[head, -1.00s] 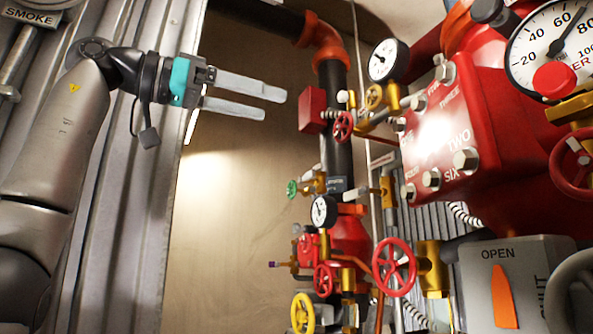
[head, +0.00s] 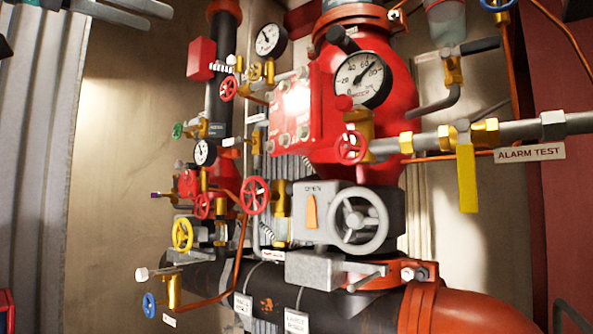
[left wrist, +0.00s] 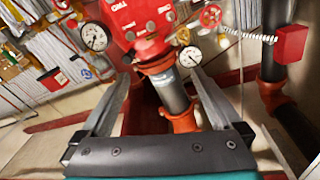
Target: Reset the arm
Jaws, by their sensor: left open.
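My left gripper (head: 158,17) shows at the top left edge of the head view, with only its two grey fingers in the picture. The fingers are apart and nothing is between them. In the left wrist view the same gripper (left wrist: 161,74) is open and empty, with the red valve and a dark pipe beyond it. The rest of the left arm is cut off by the head view's edge. A small dark shape at the top right corner of the head view may be part of my right gripper, but too little shows to tell.
A red valve body (head: 330,125) with gauges fills the middle. A grey handwheel (head: 360,220) and a yellow lever (head: 467,178) stick out in front. A dark pipe (head: 215,275) runs low across. The beige wall (head: 115,180) at left has clear space before it.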

